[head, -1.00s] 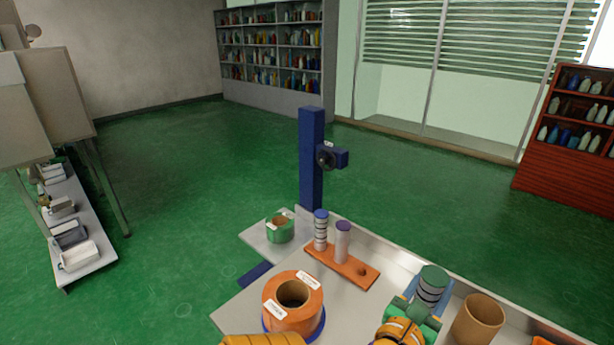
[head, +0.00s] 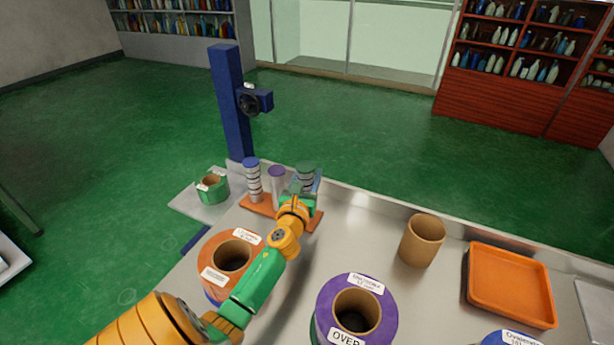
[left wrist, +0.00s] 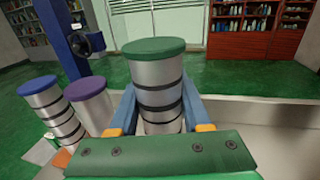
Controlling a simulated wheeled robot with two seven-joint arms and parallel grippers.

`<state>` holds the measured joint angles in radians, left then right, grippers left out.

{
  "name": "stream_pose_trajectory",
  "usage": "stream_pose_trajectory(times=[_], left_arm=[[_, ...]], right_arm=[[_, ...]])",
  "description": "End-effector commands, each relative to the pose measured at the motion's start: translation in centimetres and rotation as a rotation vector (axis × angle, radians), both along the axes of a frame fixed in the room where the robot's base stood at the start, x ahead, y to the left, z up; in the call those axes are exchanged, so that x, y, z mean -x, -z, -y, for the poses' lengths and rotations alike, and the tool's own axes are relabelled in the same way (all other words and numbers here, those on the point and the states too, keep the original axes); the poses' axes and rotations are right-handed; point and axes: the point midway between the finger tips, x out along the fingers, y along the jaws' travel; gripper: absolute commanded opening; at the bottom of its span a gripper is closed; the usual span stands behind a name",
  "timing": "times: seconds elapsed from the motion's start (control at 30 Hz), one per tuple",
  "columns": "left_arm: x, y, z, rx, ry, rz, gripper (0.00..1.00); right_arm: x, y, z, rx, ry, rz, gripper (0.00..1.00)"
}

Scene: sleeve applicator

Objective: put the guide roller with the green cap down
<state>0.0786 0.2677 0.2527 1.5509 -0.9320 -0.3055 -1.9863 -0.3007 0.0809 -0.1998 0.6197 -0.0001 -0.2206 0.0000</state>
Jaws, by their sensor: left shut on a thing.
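The guide roller with the green cap (head: 306,175) is silver with dark bands and stands upright in my left gripper (head: 304,188). In the left wrist view the same roller (left wrist: 158,90) fills the space between the blue fingers (left wrist: 158,118), and its lower end is hidden. The gripper is at the right part of the orange rack (head: 316,222); whether the roller touches the rack is hidden. A blue-capped banded roller (head: 252,180) and a plain purple-capped roller (head: 277,188) stand in the rack to the left. My right gripper is out of view.
An orange roll (head: 215,282) and a purple roll (head: 385,310) lie on the metal table (head: 345,235). A cardboard core (head: 423,242) and an orange tray (head: 510,285) are to the right. A green roll (head: 212,189) and a blue post (head: 230,110) stand beyond the rack.

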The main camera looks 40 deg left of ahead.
Motion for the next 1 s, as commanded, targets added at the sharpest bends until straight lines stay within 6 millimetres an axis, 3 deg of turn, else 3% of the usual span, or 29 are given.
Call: stream_pose_trajectory(times=[0.1,0.2,0.43,0.47,0.53,0.87,1.0], left_arm=[[-0.6,2.7,-0.6,0.006,-0.001,0.000,0.00],[-0.6,4.1,-0.5,0.005,0.000,-0.001,0.00],[-0.6,3.9,-0.5,0.000,0.002,-0.001,0.00],[-0.6,3.9,-0.5,0.000,0.002,-0.002,0.56],[-0.5,3.9,-0.5,0.000,0.002,-0.002,0.75],[-0.3,3.9,-0.3,-0.001,0.002,-0.003,0.78],[2.1,3.9,1.1,0.001,0.002,-0.005,0.78]], right_arm=[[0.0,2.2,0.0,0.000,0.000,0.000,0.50],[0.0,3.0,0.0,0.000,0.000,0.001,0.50],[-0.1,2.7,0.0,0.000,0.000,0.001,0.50],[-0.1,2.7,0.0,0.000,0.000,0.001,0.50],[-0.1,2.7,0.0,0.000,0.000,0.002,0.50],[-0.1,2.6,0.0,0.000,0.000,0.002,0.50],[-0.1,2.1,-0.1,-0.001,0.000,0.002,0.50]])
